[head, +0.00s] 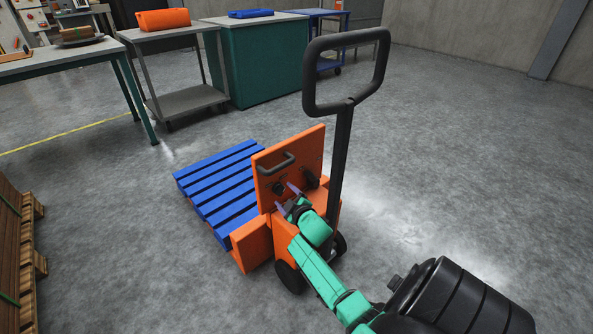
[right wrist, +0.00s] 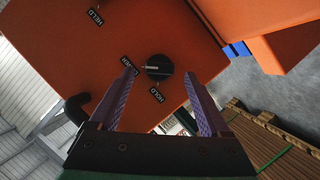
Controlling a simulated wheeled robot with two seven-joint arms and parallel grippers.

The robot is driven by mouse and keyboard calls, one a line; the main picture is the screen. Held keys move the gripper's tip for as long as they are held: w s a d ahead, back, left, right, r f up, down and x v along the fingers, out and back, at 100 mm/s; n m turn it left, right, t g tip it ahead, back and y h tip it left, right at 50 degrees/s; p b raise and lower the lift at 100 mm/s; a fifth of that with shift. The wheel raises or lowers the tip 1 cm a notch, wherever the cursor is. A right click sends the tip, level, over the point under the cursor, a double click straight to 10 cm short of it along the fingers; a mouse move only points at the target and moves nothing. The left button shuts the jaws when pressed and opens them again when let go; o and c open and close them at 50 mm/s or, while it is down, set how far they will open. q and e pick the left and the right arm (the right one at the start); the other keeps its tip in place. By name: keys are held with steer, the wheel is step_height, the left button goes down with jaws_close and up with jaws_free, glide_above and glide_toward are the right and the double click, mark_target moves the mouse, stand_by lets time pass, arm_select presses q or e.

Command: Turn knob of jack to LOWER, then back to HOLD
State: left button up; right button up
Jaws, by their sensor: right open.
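The orange jack (head: 287,160) stands upright on the floor with its tall black handle. Its round black knob (head: 278,187) is on the front panel. In the right wrist view the knob (right wrist: 159,67) has a pale pointer mark directed left, towards a LOWER label (right wrist: 131,66) partly covered by a finger. My right gripper (head: 287,198) is open in front of the panel. In its wrist view its purple fingertips (right wrist: 160,75) are either side of the knob, with gaps; contact is not visible. My left gripper is not in view.
A blue slatted pallet (head: 218,185) lies behind the jack. Wooden pallets (head: 28,240) stand at the left edge. Tables and a cart (head: 185,100) are at the back. Floor on the right is clear.

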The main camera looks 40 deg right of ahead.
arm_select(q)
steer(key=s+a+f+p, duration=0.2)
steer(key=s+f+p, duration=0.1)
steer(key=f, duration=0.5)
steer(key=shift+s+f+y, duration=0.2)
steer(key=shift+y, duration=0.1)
arm_select(e)
steer(key=v, duration=1.1)
steer(key=shift+s, duration=0.25)
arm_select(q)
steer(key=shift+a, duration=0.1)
arm_select(e)
steer(key=shift+a, duration=0.15)
